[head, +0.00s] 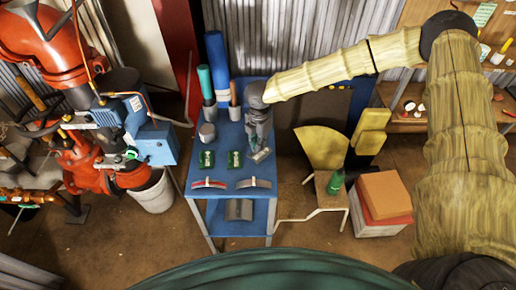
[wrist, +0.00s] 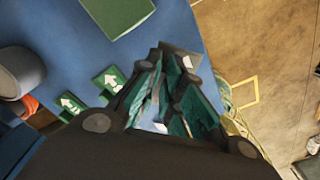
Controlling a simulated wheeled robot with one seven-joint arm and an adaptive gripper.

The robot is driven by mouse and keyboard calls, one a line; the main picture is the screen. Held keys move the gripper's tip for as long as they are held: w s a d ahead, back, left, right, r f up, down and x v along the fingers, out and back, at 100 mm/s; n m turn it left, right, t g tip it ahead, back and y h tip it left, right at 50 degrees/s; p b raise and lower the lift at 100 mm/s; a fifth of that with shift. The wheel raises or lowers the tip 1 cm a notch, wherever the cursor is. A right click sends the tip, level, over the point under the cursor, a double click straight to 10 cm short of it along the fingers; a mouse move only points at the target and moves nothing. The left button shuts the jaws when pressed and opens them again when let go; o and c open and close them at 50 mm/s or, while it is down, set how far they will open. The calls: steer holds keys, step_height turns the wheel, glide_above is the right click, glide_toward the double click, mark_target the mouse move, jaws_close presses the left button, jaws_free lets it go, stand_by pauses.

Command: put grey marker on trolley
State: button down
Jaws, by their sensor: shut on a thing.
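The blue trolley (head: 214,212), with a flat top and a lower shelf, stands in the middle of the head view. Its top also shows in the wrist view (wrist: 188,28). My gripper (head: 258,146) points down over the right part of the trolley top. The grey marker (head: 262,156), a small grey piece with a pale patch, is at its fingertips. In the wrist view my gripper (wrist: 170,78) is shut on the marker (wrist: 178,50), with the fingers hiding much of it. I cannot tell whether the marker touches the trolley top.
Two green signs (head: 207,159) lie left of my gripper. Two curved gauges (head: 209,183) lie near the front edge. A grey cup (head: 207,133) and tall holders with tubes (head: 206,85) stand behind. Red pipework (head: 95,168) stands left; a chair (head: 322,146) and boxes (head: 385,195) stand right.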

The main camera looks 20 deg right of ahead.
steer(key=shift+f, duration=0.15)
steer(key=shift+s+d+f+p, duration=0.15)
steer(key=shift+s+f+p, duration=0.15)
steer(key=shift+f, duration=0.05)
steer(key=shift+w+f+p, duration=0.2)
steer(key=shift+f+p, duration=0.25)
steer(key=shift+f, duration=1.1)
steer(key=shift+s+r, duration=0.1)
steer(key=shift+s, duration=0.05)
steer(key=c, duration=1.6)
jaws_free()
steer(key=shift+o, duration=0.2)
steer(key=shift+r, duration=0.1)
step_height(320, 180, up, 12)
steer(key=b, duration=0.3)
